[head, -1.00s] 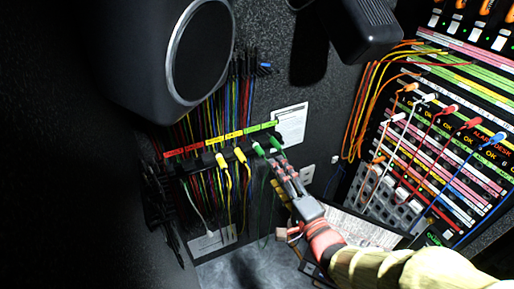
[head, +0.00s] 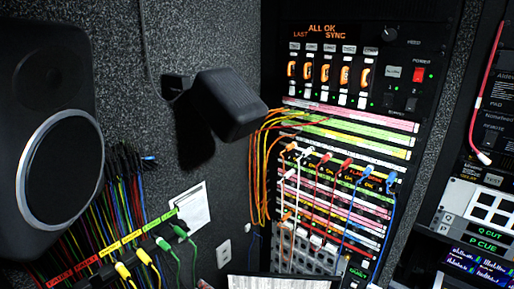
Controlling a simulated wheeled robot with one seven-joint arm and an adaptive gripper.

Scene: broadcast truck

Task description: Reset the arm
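My gripper and arm are not visible in the head view now, so I cannot see the gripper's state or whether it holds anything. The cable rack (head: 120,247) with coloured label strips is at the lower left. Green plugs (head: 171,238) and yellow plugs (head: 133,264) sit along it with their cables hanging down. The patch bay (head: 345,165) fills the middle right, with white, red, orange and blue plugs in it.
A large speaker (head: 45,140) stands at the left. A black box-shaped fixture (head: 232,103) juts from the wall. A power panel (head: 405,80) is above the patch bay. A pale flat panel (head: 280,282) shows at the bottom edge. Control panels (head: 480,225) line the right.

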